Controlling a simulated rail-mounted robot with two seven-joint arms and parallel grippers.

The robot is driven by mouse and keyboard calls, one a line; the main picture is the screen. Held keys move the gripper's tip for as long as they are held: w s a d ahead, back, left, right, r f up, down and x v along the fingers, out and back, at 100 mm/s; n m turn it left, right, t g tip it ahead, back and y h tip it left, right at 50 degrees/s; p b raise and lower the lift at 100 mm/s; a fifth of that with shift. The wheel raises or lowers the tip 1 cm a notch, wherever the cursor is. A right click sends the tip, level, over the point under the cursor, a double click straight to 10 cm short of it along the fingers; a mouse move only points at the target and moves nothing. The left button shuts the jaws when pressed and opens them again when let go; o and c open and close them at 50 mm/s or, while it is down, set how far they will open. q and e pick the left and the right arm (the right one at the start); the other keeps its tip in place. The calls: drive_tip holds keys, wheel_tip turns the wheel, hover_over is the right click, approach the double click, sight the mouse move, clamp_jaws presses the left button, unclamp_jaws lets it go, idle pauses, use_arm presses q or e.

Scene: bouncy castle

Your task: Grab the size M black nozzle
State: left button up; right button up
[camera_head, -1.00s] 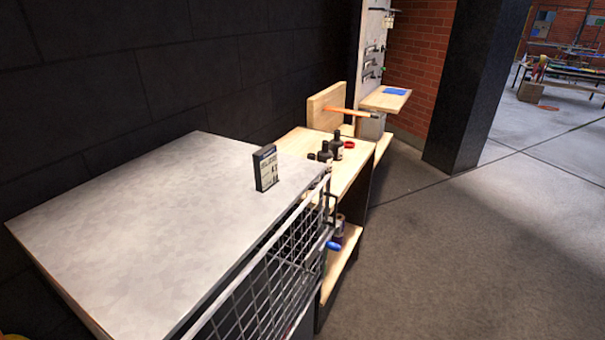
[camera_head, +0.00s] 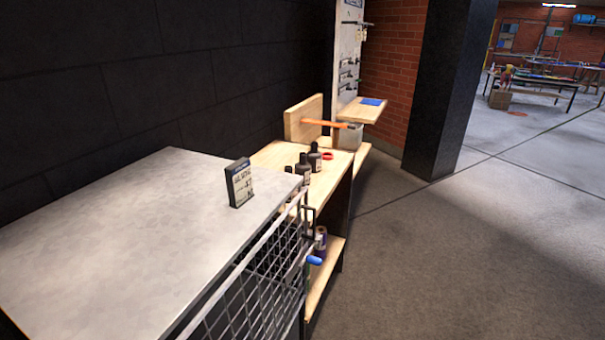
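Several small black bottle-shaped items stand on the wooden bench top beyond the grey table; one black item (camera_head: 315,157) is at the back of the group and another (camera_head: 302,167) is in front of it. I cannot tell from here whether any of them is a nozzle, and no size mark is readable. Small dark fittings (camera_head: 349,75) hang on the grey wall panel farther back, too small to identify. Neither of my grippers shows in the head view.
A grey-topped table (camera_head: 110,245) with a small upright sign (camera_head: 240,183) fills the left front. A wire rack (camera_head: 262,285) hangs on its right side. The wooden bench (camera_head: 270,155) stands beyond it, before a dark wall. A black pillar (camera_head: 449,90) stands right of centre. Open floor (camera_head: 440,270) lies at right.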

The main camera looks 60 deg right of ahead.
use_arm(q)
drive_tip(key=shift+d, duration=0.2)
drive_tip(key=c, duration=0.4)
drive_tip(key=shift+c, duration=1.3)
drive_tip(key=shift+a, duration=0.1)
